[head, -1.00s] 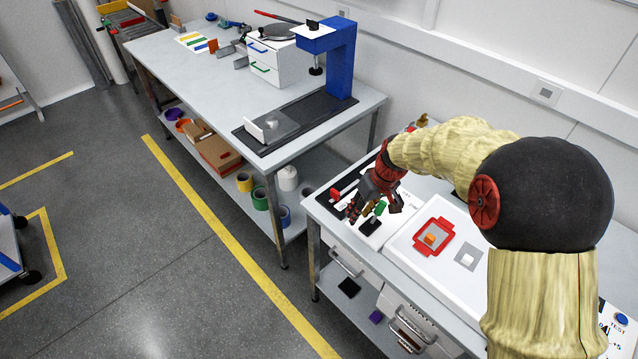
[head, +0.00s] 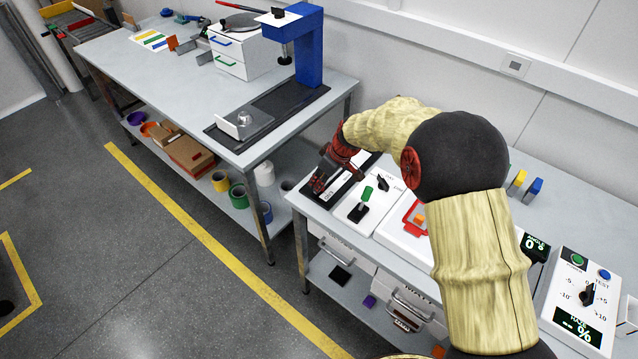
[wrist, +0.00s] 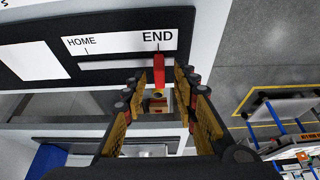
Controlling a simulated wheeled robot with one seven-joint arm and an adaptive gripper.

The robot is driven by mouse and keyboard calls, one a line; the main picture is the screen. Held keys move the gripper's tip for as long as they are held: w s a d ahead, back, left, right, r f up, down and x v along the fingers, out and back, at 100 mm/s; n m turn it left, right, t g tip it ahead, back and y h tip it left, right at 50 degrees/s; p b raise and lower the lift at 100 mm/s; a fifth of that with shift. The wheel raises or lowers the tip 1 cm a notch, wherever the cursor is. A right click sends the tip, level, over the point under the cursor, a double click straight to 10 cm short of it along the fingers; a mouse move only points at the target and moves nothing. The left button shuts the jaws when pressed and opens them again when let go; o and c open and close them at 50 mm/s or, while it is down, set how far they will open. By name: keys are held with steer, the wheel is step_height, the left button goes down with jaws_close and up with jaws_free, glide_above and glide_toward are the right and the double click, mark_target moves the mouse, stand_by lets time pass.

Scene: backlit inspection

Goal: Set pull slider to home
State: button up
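The pull slider's red handle (wrist: 158,72) stands at the END mark of its slot in the wrist view. The white label strip (wrist: 118,42) reads HOME on the left and END on the right, on a black panel (wrist: 190,19). My gripper (wrist: 160,84) is open, with one finger on each side of the handle and gaps showing between. In the head view my gripper (head: 322,176) is over the near left end of the slider panel (head: 345,190) and hides the handle.
A gap separates this bench from the long table (head: 180,90) at left.

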steer(key=shift+x, duration=0.9)
steer(key=shift+c, duration=1.3)
steer(key=c, duration=0.4)
jaws_close()
